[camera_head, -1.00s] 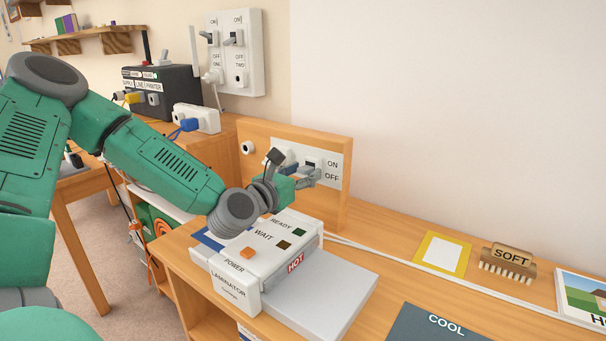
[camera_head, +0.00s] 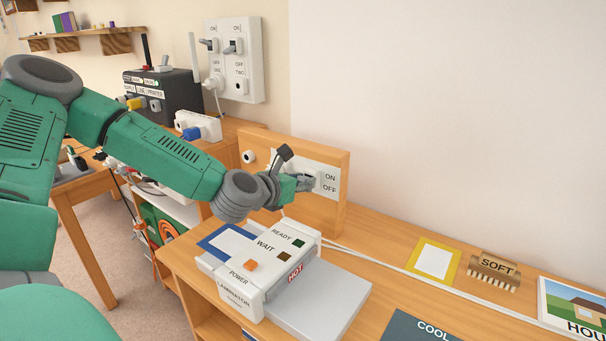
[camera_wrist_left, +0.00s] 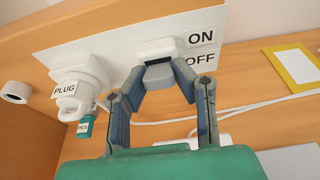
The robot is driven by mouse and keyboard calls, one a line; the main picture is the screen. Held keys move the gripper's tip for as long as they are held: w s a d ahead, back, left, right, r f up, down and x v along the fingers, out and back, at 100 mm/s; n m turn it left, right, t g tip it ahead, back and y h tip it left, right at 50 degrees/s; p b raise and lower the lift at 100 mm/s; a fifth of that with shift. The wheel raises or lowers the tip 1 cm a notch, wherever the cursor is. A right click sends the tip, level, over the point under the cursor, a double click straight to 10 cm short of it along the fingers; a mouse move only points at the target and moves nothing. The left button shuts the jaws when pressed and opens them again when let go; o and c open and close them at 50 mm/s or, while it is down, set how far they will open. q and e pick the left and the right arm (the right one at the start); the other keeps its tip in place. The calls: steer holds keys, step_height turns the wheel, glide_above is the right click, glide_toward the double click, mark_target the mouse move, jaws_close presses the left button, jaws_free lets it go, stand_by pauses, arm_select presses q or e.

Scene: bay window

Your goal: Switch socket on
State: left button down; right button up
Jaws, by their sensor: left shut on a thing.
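A white socket panel (camera_head: 331,187), marked ON above OFF, is set on an upright wooden board (camera_head: 265,145). My left gripper (camera_head: 306,182) is at the panel and hides the switch in the head view. In the left wrist view, the grey switch lever (camera_wrist_left: 160,72) points out below its white housing, about level with the OFF label. The left gripper's two fingers (camera_wrist_left: 163,83) are closed on the lever from both sides. A white plug (camera_wrist_left: 73,95) labelled PLUG sits in the panel left of the switch. My right gripper is not in view.
A laminator (camera_head: 260,255) with READY, WAIT and HOT labels stands below my arm on the desk. White cables run along the wall. A second switch panel (camera_head: 240,85) and a dark printer box (camera_head: 165,98) are behind. A yellow-framed card (camera_head: 433,261) lies to the right.

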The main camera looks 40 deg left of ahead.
arm_select(q)
steer(key=c, duration=1.3)
jaws_free()
steer(key=shift+a, duration=0.1)
steer(key=v, duration=0.7)
steer(key=shift+s, duration=0.15)
